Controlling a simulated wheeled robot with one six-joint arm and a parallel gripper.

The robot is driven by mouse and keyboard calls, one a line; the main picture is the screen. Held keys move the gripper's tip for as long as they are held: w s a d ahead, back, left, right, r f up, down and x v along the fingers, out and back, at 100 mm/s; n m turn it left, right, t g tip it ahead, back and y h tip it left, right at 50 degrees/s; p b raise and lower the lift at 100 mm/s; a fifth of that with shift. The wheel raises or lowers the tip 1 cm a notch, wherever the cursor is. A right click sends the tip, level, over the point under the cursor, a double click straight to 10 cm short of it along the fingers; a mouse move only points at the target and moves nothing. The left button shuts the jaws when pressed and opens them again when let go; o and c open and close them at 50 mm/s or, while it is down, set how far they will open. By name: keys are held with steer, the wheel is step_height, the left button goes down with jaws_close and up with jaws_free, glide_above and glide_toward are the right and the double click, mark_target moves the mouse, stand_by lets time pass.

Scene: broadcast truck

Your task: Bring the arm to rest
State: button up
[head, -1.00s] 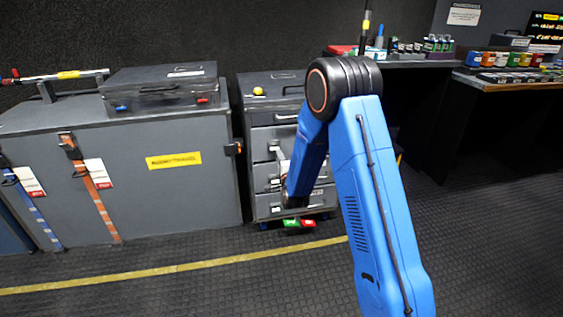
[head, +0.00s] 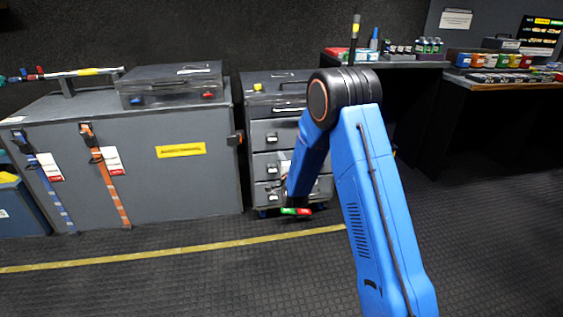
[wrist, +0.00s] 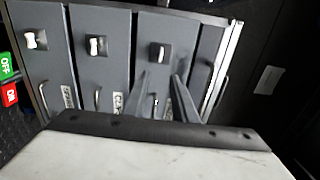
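My blue arm (head: 375,200) rises from the bottom right of the head view to a black elbow joint, then bends down to the left in front of a grey drawer cabinet (head: 262,133). My gripper is hidden in the head view. In the wrist view, the two grey fingers of my gripper (wrist: 160,78) stand apart with a gap between them. Nothing shows held between them. Drawer fronts (wrist: 100,20) with pale latches and handles lie beyond the fingers; whether the fingertips touch them I cannot tell.
A large grey case (head: 195,185) with orange and blue straps stands left of the cabinet. A green and red on/off sign (head: 296,211) is low by the cabinet. A worktop with coloured tubs (head: 490,61) is at right. The floor before the yellow line (head: 190,250) is clear.

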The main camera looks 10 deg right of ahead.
steer(key=s+d+r+n+g, duration=0.25)
steer(key=s+r+n, duration=0.25)
steer(key=s+r, duration=0.45)
steer(key=s+d+r+n+g, duration=0.2)
steer(key=s+r+n+g, duration=0.2)
steer(key=s+r, duration=0.55)
steer(key=s+d+f+n+g, duration=0.1)
steer(key=s+d+n+g, duration=0.1)
steer(key=s, duration=1.9)
steer(key=s+d+f+n+g, duration=0.2)
steer(key=s+n+g, duration=0.2)
steer(key=s, duration=1.8)
steer(key=n, duration=0.3)
steer(key=shift+g, duration=0.35)
